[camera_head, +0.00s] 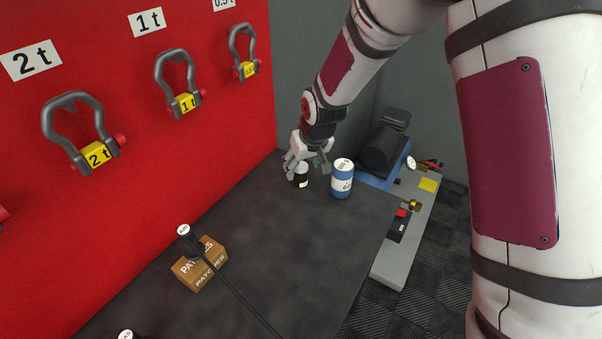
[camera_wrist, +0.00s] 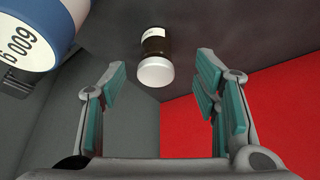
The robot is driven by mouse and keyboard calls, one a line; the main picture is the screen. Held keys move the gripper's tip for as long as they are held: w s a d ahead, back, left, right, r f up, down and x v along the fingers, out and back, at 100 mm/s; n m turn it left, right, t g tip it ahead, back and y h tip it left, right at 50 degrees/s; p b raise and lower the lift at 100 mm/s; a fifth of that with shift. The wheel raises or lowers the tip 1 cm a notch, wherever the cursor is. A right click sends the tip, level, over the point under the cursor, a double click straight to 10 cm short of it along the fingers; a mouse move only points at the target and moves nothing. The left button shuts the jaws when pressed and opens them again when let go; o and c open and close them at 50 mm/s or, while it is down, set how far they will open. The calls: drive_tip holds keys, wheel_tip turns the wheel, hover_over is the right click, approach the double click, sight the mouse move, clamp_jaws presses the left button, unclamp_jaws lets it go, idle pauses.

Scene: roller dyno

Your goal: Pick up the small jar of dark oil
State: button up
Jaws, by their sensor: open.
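The small jar of dark oil (camera_head: 301,180) stands at the far end of the dark bench, partly hidden by my gripper in the head view. In the wrist view the jar (camera_wrist: 155,58) has a white cap, a dark body and a pale label. My gripper (camera_head: 307,168) is above and around the jar's position in the head view. In the wrist view its two teal-padded fingers (camera_wrist: 162,88) are spread wide, with the jar ahead between them and apart from both pads.
A blue and white can (camera_head: 342,180) stands close to the right of the jar; it looms at upper left in the wrist view (camera_wrist: 32,32). A Patches box (camera_head: 201,266) and a black capped item (camera_head: 187,240) sit nearer. The red shackle wall (camera_head: 150,120) borders the bench (camera_head: 270,250).

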sight(302, 171)
drive_tip(key=shift+x, duration=3.3)
drive_tip(key=shift+w+d, duration=0.15)
drive_tip(key=shift+w, duration=0.05)
drive_tip(key=shift+c, duration=0.2)
drive_tip(key=c, duration=1.3)
